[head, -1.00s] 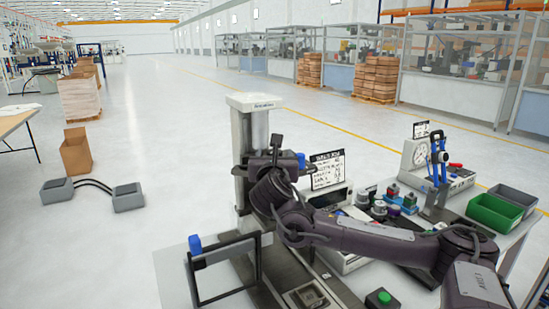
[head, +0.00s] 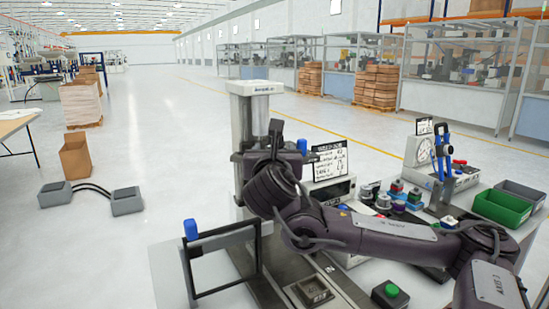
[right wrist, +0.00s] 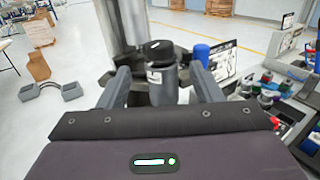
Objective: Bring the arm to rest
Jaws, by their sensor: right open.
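My right arm (head: 385,232) is dark and comes in from the right side of the head view, bent at the elbow over the workbench. Its gripper (right wrist: 162,82) points at the grey press column (head: 254,115). In the right wrist view the two fingers stand apart, with a dark cylindrical part of the press (right wrist: 162,78) seen between them. I cannot tell whether they touch it. A blue knob (right wrist: 201,54) is just right of the fingers. In the head view the wrist hides most of the gripper. My left gripper is not in view.
A black frame with a blue cap (head: 191,230) stands in front of the press. A green button box (head: 390,294), a sign (head: 327,161), a dial gauge (head: 420,151) and green bin (head: 502,208) sit on the bench. Foot pedals (head: 126,201) lie on the open floor left.

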